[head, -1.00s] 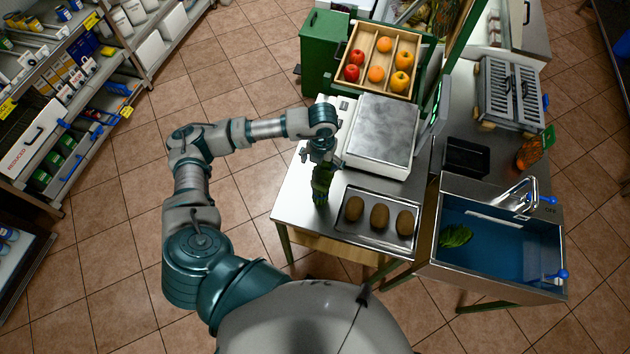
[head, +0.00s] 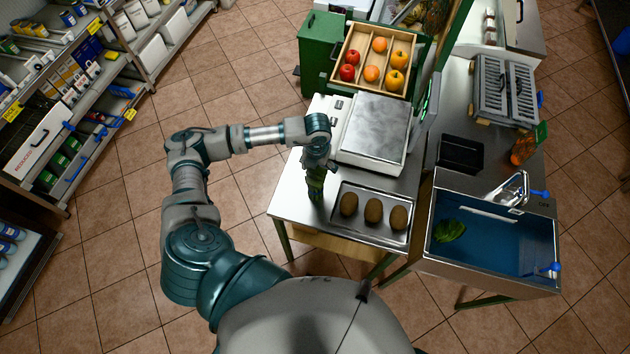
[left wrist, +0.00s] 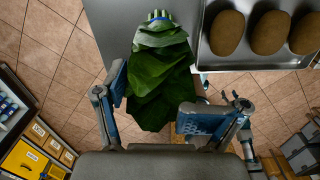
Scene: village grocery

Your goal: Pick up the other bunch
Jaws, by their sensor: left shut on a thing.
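A dark green leafy bunch (head: 315,186) is at my left gripper (head: 317,167), over the steel table's left front part, beside the kiwi tray. In the left wrist view the bunch (left wrist: 158,75) has a blue-and-pale band at its top end, and its leaves spread toward the camera. The blue-padded fingers of my left gripper (left wrist: 157,108) are shut on it, one on each side. Whether it touches the tabletop, I cannot tell. Another green leafy bunch (head: 450,230) lies in the blue sink basin at the right. My right gripper is not in view.
A metal tray (head: 371,230) with three brown kiwi-like fruits is just right of the held bunch. A scale (head: 374,125) stands behind it. A wooden fruit crate (head: 361,84) is at the back. The sink (head: 500,258) has a tap. Shelves line the left; floor between is clear.

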